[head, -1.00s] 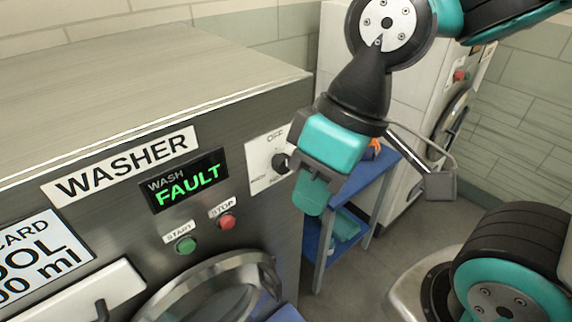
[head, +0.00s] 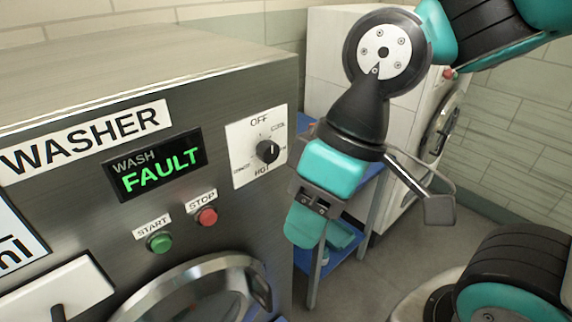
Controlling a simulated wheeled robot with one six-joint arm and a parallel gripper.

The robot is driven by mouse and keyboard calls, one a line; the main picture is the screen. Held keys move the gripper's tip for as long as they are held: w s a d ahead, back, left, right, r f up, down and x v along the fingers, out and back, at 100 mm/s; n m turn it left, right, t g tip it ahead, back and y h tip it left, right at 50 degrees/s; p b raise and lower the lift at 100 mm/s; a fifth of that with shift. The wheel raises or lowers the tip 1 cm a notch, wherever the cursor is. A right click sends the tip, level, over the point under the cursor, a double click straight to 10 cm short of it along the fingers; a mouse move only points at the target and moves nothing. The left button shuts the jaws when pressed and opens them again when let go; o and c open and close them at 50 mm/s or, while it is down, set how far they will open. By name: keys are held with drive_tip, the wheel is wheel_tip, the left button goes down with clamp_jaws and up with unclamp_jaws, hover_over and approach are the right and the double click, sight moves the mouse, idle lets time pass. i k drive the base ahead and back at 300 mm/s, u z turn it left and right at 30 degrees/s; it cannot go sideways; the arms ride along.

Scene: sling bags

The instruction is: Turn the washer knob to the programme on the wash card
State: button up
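The washer knob (head: 268,151) is black and sits on a white dial plate on the washer's front. OFF is printed above it and HOT below; the smaller labels are hard to read. A pale mark shows on the knob, but which label it points to is unclear. The wash card (head: 20,250) is cut off at the left edge; only "ml" shows. My gripper (head: 304,228) hangs right of and below the knob in the picture, apart from it. Its teal finger points down, and no gap between the fingers can be made out. Nothing is seen in it.
The washer display (head: 155,166) reads "WASH FAULT". A green START button (head: 160,242) and red STOP button (head: 207,217) lie below it, above the round door (head: 195,290). A blue shelf cart (head: 366,207) and a white machine (head: 405,125) stand behind my arm.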

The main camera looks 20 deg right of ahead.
sight(267, 151)
drive_tip(key=z, duration=0.2)
drive_tip(key=k, duration=1)
drive_tip(key=u, duration=0.15)
